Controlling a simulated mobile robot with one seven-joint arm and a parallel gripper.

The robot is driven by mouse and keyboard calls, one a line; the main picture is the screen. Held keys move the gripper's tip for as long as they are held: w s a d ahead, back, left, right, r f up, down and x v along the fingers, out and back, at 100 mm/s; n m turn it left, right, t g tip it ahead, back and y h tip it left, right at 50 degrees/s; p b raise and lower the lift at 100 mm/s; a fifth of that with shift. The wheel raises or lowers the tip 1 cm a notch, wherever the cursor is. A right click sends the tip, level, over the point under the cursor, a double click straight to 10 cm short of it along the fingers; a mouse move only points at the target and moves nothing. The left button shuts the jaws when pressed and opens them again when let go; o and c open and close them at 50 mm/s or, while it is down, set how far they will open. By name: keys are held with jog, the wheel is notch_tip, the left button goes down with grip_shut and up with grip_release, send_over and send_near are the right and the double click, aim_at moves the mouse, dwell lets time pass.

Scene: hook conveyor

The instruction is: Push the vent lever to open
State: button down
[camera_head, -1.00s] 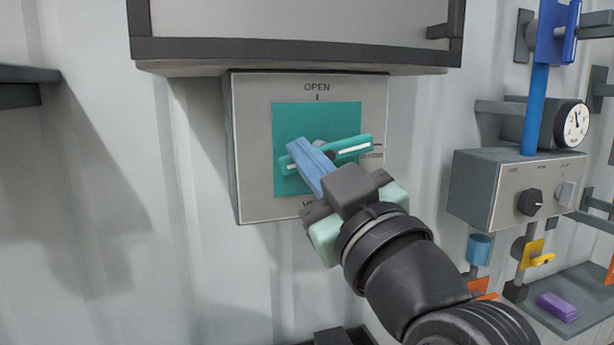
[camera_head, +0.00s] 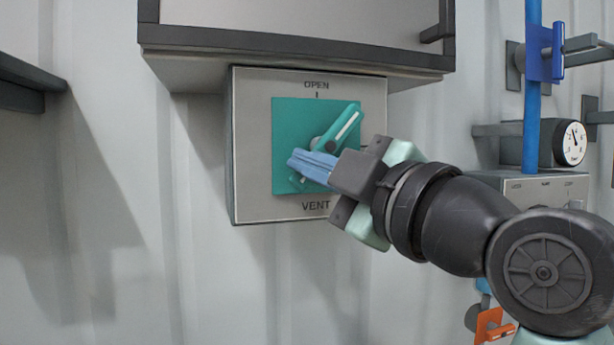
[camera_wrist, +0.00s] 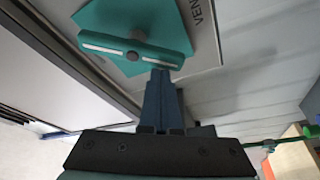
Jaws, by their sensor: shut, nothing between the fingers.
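The vent lever (camera_head: 339,132) is a teal bar with a white stripe on a teal square plate (camera_head: 289,118). The plate sits on a grey box (camera_head: 252,150) marked OPEN at the top and VENT at the bottom. The lever is tilted, its striped end up and to the right, short of the upright OPEN mark. My gripper (camera_head: 298,160) is shut and empty, its blue fingers in front of the lever's lower part, which they partly hide. In the wrist view the fingertips (camera_wrist: 161,75) are at the lever bar (camera_wrist: 110,48); contact is not certain.
A dark-framed cabinet (camera_head: 295,48) juts out just above the vent box. To the right are a blue pipe (camera_head: 532,90), a gauge (camera_head: 572,143) and a grey control box (camera_head: 545,187), partly behind my arm.

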jog(key=shift+w+d+f+n+g+b, duration=0.1)
jog(key=shift+d+f+n+g+b, duration=0.2)
jog(key=shift+n, duration=0.65)
jog(key=shift+w+d+f+n+g+b, duration=0.15)
jog(key=shift+n+g+b, duration=0.25)
jog(key=shift+n, duration=0.5)
jog(key=shift+s+d+f+n+g+b, duration=0.15)
jog(key=shift+f+n+g+b, duration=0.2)
jog(key=shift+n, duration=0.6)
jog(key=shift+w+d, duration=0.2)
